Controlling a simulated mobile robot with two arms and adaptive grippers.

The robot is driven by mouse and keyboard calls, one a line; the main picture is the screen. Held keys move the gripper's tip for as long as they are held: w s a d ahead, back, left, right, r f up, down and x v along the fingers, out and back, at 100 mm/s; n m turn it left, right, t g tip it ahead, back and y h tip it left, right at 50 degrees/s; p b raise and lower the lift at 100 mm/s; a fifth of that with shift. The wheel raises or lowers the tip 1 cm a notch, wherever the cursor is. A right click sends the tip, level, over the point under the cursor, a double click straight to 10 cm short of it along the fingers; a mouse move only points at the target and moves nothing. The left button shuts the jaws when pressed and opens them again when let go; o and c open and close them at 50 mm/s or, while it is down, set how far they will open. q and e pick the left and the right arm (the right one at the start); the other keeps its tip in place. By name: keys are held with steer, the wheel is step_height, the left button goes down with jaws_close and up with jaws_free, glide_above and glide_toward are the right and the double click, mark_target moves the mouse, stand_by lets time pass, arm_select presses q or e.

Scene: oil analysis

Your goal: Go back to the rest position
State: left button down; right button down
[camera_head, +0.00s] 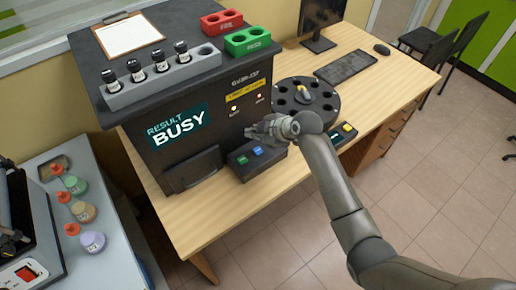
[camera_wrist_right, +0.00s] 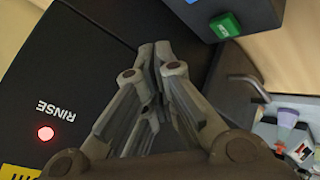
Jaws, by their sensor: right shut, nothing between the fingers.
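My right gripper (camera_head: 262,131) is in front of the dark analyser (camera_head: 195,85), whose screen reads "RESULT BUSY". It hangs above the black button box (camera_head: 258,163) with a green and a blue button. In the right wrist view my gripper's fingers (camera_wrist_right: 163,55) are together with nothing between them. The analyser's panel (camera_wrist_right: 70,60) with the word "RINSE" and a lit red lamp is beside them. The button box (camera_wrist_right: 243,18) with its green button is at the top. My left gripper is not in view.
Several dark-capped vials stand in a grey rack (camera_head: 163,81) on the analyser, near a clipboard (camera_head: 128,36), a red block (camera_head: 222,22) and a green block (camera_head: 248,41). A round black carousel (camera_head: 318,104) and a keyboard (camera_head: 345,68) are on the wooden desk. Red-topped flasks (camera_head: 83,211) stand at left.

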steer(key=s+d+f+m+h, duration=0.1)
steer(key=s+d+f+m, duration=0.1)
steer(key=s+d+m, duration=0.3)
steer(key=s+d+f+m+g+h, duration=0.1)
steer(key=s+d+f, duration=0.1)
steer(key=s, duration=0.5)
steer(key=s+d+f+m+h, duration=0.1)
steer(key=s+d+f+m, duration=0.2)
steer(key=s, duration=0.4)
steer(key=s+d+r+m+g+h, duration=0.1)
steer(key=s+d+r+m+h, duration=0.1)
steer(key=s+d+m, duration=0.35)
steer(key=s+d+r+m+g+h, duration=0.1)
steer(key=s+d+r+m+h, duration=0.1)
steer(key=s+d, duration=0.6)
steer(key=s+a+f+g, duration=0.1)
steer(key=s+f, duration=0.1)
steer(key=f, duration=1.2)
steer(key=s+a+f, duration=0.1)
steer(key=s+f, duration=0.1)
steer(key=f, duration=1.1)
steer(key=s+d+f+g, duration=0.1)
steer(key=s+d+f, duration=0.1)
steer(key=s+f, duration=1.3)
steer(key=shift+s+d+f, duration=0.2)
steer(key=shift+s+d, duration=0.15)
steer(key=shift+s, duration=0.15)
